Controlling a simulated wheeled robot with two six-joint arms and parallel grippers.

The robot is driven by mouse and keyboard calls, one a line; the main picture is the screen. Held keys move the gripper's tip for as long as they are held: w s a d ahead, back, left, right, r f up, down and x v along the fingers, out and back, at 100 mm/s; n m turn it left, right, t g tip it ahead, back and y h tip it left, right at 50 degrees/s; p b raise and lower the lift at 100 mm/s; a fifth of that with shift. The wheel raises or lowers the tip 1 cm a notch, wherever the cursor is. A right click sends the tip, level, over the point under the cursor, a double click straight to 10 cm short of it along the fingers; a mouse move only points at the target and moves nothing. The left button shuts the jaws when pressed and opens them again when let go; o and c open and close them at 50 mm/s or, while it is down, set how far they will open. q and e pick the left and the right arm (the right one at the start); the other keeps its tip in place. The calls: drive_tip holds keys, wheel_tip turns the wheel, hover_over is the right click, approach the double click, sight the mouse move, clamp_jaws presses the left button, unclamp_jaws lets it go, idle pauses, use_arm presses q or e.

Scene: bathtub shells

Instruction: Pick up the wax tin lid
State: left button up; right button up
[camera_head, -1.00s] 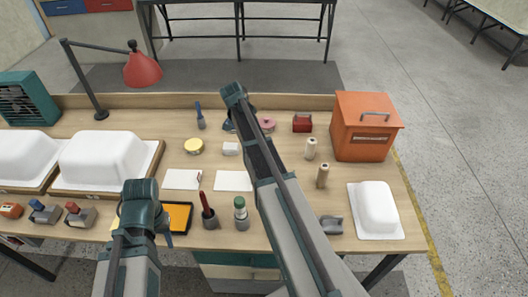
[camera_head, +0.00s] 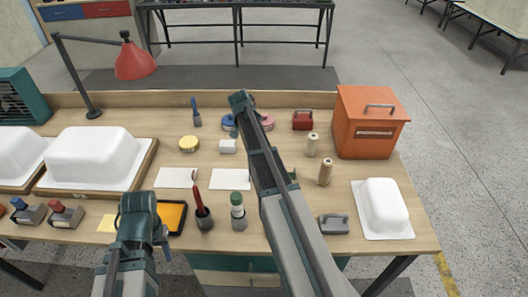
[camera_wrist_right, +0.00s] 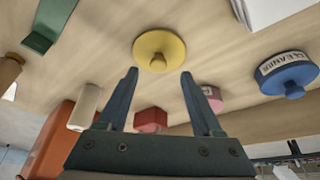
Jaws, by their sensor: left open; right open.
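The wax tin lid, a yellow round disc with a knob (camera_wrist_right: 158,48), lies on the wooden table in the right wrist view. My right gripper (camera_wrist_right: 159,74) is open and empty, its two fingers pointing toward the lid with the knob between their lines. I cannot tell whether they touch it. In the head view my right arm hides this lid and the right gripper. A yellow round tin (camera_head: 189,145) stands left of that arm. My left gripper (camera_head: 162,238) is at the table's front edge, mostly hidden by its own arm, and holds nothing that I see.
A blue tin marked cleaner (camera_wrist_right: 285,72), a pink tin (camera_wrist_right: 212,97) and a red box (camera_head: 302,121) stand near. Two thread spools (camera_head: 325,171) and an orange box (camera_head: 370,125) are at right. White cards (camera_head: 230,180) lie in front. White shells (camera_head: 93,155) are at left.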

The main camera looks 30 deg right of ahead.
drive_tip(key=b+x, duration=0.3)
drive_tip(key=x, duration=0.1)
drive_tip(key=shift+f, duration=0.2)
drive_tip(key=shift+r, duration=0.15)
clamp_jaws()
